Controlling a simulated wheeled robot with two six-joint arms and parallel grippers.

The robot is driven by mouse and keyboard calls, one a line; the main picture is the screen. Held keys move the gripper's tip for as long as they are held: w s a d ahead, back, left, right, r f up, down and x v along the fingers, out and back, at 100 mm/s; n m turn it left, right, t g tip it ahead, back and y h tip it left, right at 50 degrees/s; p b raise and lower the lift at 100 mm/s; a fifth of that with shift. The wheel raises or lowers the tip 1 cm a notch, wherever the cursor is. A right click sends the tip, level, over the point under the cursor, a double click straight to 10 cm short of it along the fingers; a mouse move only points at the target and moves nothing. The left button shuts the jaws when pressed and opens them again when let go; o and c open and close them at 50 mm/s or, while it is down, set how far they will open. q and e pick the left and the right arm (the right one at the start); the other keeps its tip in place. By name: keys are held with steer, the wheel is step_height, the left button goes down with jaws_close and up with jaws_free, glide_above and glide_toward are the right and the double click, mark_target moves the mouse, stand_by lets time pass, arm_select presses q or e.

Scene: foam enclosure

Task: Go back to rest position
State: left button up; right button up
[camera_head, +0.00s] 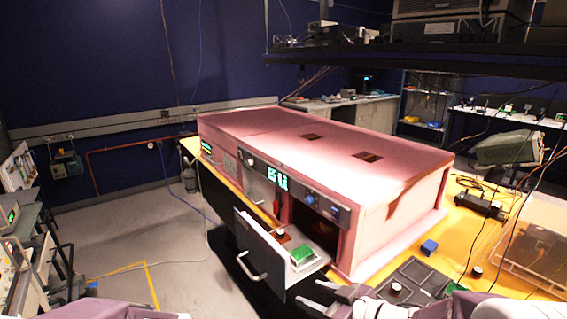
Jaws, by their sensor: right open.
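My right gripper (327,291) is at the bottom of the head view, just right of centre. Its dark fingers point left and are open, with nothing seen between them. It is in front of and below the pink foam enclosure (330,150), near the yellow table's front edge. Part of what looks like my left arm (125,307) shows at the bottom left; its gripper is not in view.
The enclosure's drawer (262,255) is pulled out toward me, left of my right gripper, with a green item (302,254) in it. A black tray (418,275) and a blue block (429,247) are on the yellow table (470,232).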

steer(key=w+d+f+m+h, duration=0.2)
steer(key=d+f+m+h, duration=0.35)
steer(key=d+h, duration=0.2)
arm_select(q)
steer(key=shift+w+r+p, duration=0.3)
steer(key=shift+w+p, duration=0.1)
arm_select(e)
steer(key=s+d+f+m+g, duration=0.1)
steer(key=s+f+g, duration=0.2)
steer(key=s, duration=0.4)
steer(key=s+d+f+m+g+h, duration=0.1)
steer(key=s+d+f+m+g, duration=0.1)
steer(key=s+g, duration=0.3)
steer(key=s+f, duration=0.1)
steer(key=s, duration=0.2)
steer(key=shift+f, duration=0.4)
arm_select(q)
steer(key=shift+c, duration=0.3)
